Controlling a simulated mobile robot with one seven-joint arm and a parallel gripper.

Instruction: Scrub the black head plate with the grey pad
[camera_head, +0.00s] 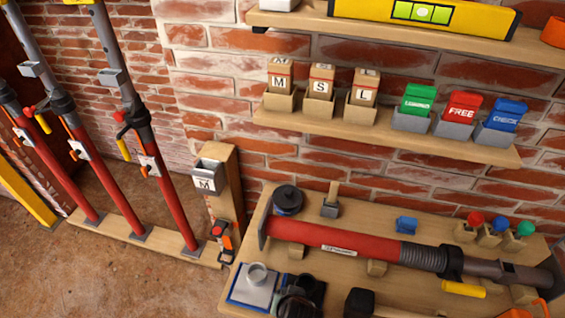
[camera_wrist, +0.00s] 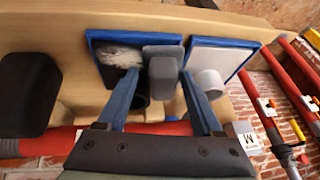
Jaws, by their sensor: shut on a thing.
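My gripper shows in the wrist view (camera_wrist: 161,72) with its two blue fingers closed on the grey pad (camera_wrist: 163,60), a small rounded block. A red prop (camera_head: 320,236) lies along the bench. Its dark head plate (camera_head: 263,230) stands upright at the left end, apart from my gripper. The plate cannot be made out in the wrist view.
A blue-edged white tray (camera_head: 245,293) with a grey cup lies left of my gripper. A second blue-edged tray (camera_wrist: 100,72) holds black and whitish matter. A black block (camera_head: 360,303) lies to the right. A black disc (camera_head: 288,200) and grey-headed tool (camera_head: 331,207) stand behind the prop.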

